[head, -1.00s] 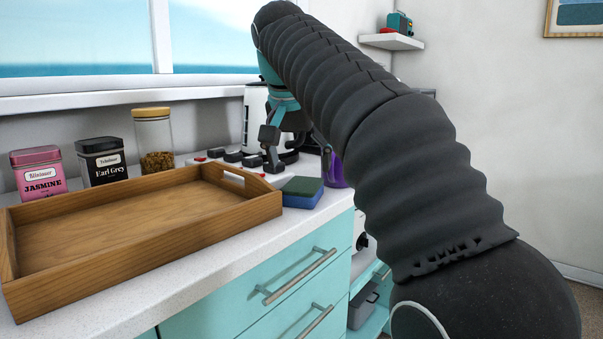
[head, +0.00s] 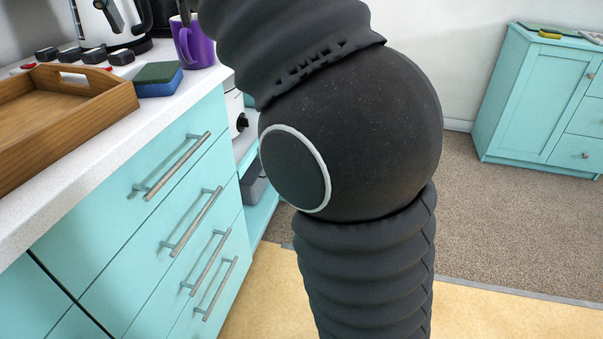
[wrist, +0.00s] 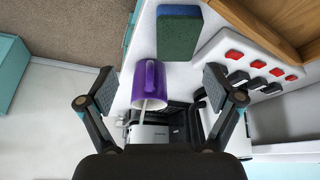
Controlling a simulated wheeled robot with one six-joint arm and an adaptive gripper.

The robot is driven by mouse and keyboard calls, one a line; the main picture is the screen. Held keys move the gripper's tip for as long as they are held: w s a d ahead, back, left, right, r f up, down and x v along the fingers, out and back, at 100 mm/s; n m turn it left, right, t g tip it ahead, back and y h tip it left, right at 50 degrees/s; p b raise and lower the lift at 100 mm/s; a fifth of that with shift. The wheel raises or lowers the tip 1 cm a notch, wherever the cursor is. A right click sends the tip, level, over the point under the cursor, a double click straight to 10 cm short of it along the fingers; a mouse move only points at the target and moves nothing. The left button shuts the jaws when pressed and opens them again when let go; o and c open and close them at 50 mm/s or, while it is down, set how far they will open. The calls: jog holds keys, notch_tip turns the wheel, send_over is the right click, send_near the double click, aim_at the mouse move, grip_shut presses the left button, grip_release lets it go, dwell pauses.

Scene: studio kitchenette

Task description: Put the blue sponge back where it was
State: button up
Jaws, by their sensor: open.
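The blue sponge (head: 160,88), with a dark green top layer, lies on the white counter between the wooden tray (head: 108,105) and the purple mug (head: 195,42). In the wrist view the sponge (wrist: 179,35) is at the top centre, beyond the fingertips. My gripper (wrist: 160,88) is open and empty above the counter. The purple mug (wrist: 150,82) shows between its fingers, below it in depth; I cannot tell the exact gap.
A power strip with red switches (wrist: 248,65) lies beside the sponge, next to the tray. A kettle (head: 105,22) stands behind. Drawers with bar handles (head: 180,165) are below the counter. A teal cabinet (head: 545,95) stands at the far right, with open floor before it.

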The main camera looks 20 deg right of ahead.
jog(key=s+d+f+n, duration=0.2)
jog(key=s+d+f, duration=0.8)
jog(key=f, duration=0.2)
jog(key=s+d+f, duration=0.2)
jog(key=s+f, duration=0.4)
jog(key=f, duration=0.3)
jog(key=s+d+f+t+y, duration=0.1)
jog(key=s+d+f, duration=0.2)
jog(key=s+f, duration=0.3)
notch_tip(320, 180, down, 4)
jog(key=shift+s+f+n, duration=0.25)
jog(key=shift+s+n, duration=0.05)
jog(key=shift+d, duration=0.1)
